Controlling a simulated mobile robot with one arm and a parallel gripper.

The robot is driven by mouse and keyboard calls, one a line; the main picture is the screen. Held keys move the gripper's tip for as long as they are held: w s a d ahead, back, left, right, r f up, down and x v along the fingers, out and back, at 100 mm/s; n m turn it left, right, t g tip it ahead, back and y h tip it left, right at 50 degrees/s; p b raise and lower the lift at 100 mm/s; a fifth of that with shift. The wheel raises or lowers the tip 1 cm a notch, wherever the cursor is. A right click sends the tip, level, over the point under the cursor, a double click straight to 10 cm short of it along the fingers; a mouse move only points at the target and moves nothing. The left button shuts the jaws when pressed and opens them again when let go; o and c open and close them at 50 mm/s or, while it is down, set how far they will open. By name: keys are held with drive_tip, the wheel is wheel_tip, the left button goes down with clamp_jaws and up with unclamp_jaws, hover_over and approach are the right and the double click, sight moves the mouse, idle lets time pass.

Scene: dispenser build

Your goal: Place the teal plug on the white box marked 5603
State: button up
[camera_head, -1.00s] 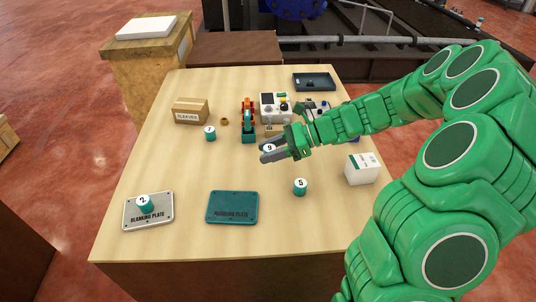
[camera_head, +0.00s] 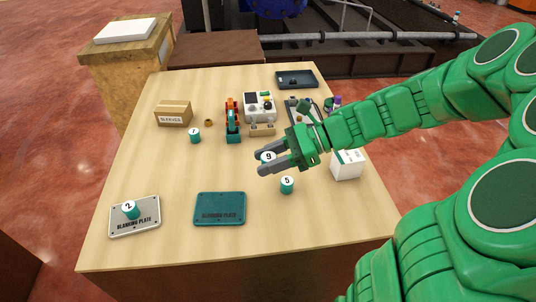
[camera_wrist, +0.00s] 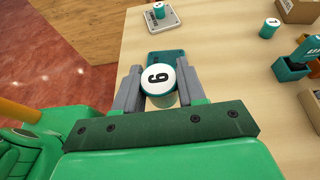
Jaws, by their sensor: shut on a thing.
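My gripper (camera_head: 265,163) is shut on a teal plug with a white top marked 9 (camera_head: 268,156), held above the table. In the wrist view the plug (camera_wrist: 158,78) sits between the two grey fingers. The white box (camera_head: 348,165) stands at the table's right side, partly hidden by my gripper and arm; its marking cannot be read. Other teal plugs stand on the table: one marked 5 (camera_head: 287,185) in front of my gripper, one marked 7 (camera_head: 195,136) to the left, and one marked 2 (camera_head: 130,210) on the grey blanking plate (camera_head: 148,228).
A teal blanking plate (camera_head: 220,208) lies at the front middle. A cardboard box (camera_head: 173,115), a small brass ring (camera_head: 208,122), an orange and teal device (camera_head: 232,120), a control box (camera_head: 259,107) and a dark tray (camera_head: 296,79) stand farther back. The table's front right is bare.

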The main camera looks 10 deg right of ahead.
drive_tip(key=shift+s+r, duration=0.1)
drive_tip(key=shift+s, duration=0.1)
drive_tip(key=s+d+r+m+t+h, duration=0.1)
drive_tip(key=s+d+r+m+t, duration=0.2)
drive_tip(key=d, duration=0.7)
drive_tip(key=s+d+r+m+t, duration=0.2)
drive_tip(key=s+d+r, duration=0.15)
drive_tip(key=d, duration=0.55)
hover_over(349, 155)
drive_tip(key=s, duration=0.1)
drive_tip(key=f, duration=0.7)
drive_tip(key=shift+s+a+f, duration=0.2)
drive_tip(key=shift+f, duration=0.1)
drive_tip(key=shift+w+d+f, duration=0.25)
drive_tip(key=shift+w+f, duration=0.45)
drive_tip(key=shift+f, duration=1.65)
drive_tip(key=shift+f, duration=0.15)
drive_tip(key=o, duration=1.1)
